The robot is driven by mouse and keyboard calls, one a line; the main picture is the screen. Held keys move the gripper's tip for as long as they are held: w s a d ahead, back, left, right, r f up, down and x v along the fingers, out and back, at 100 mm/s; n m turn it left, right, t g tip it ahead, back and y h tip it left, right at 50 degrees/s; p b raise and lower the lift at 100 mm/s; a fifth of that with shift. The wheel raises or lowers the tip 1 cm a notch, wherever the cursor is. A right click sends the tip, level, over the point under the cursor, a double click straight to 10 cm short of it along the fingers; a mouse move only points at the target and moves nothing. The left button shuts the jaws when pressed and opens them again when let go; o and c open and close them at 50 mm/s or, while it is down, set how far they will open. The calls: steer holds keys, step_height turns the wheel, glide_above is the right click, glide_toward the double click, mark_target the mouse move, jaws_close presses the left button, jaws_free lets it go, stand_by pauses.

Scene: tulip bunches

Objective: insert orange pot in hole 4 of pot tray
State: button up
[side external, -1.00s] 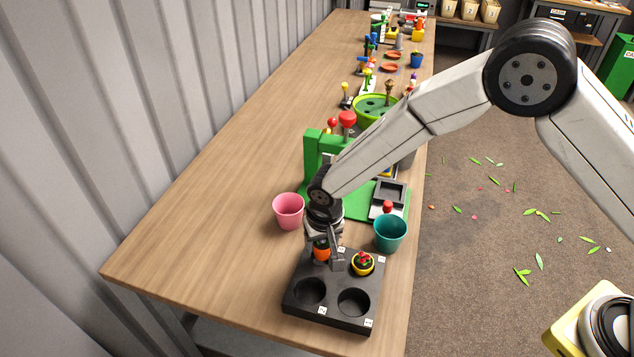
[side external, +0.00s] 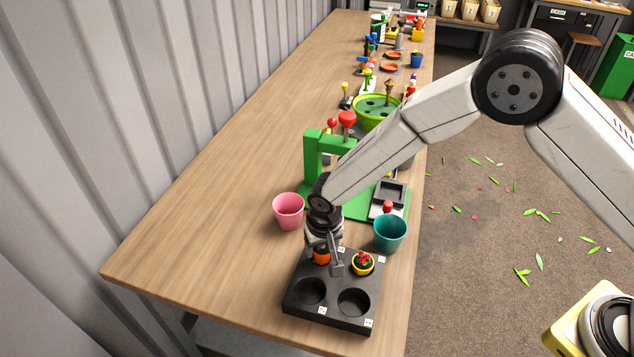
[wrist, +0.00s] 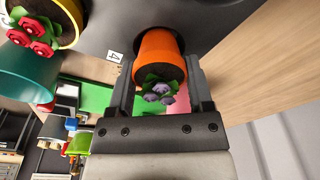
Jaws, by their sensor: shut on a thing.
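The orange pot (wrist: 158,48) holds a small plant with purple flowers. My gripper (wrist: 160,68) is shut on the pot, one finger on each side. In the side view the orange pot (side external: 321,258) is at the back left hole of the black pot tray (side external: 333,299). Its lower part is sunk in that hole; how deep is hard to tell. A label reading 4 (wrist: 114,57) lies beside this hole. A yellow pot (side external: 363,264) with red flowers sits in the back right hole. Both front holes are empty. My gripper partly hides the orange pot in the side view.
A pink pot (side external: 288,210) stands behind the tray to the left, and a teal pot (side external: 390,233) close behind to the right. A green stand (side external: 315,160) with a red knob is farther back. The wooden table (side external: 185,245) is clear on the left.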

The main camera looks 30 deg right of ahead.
steer(key=shift+f, duration=0.5)
steer(key=o, duration=1.3)
steer(key=shift+c, duration=0.2)
steer(key=shift+a+f, duration=0.1)
steer(key=shift+s+r, duration=0.25)
steer(key=shift+r, duration=1.75)
steer(key=shift+s+r, duration=0.2)
steer(key=shift+r, duration=1.8)
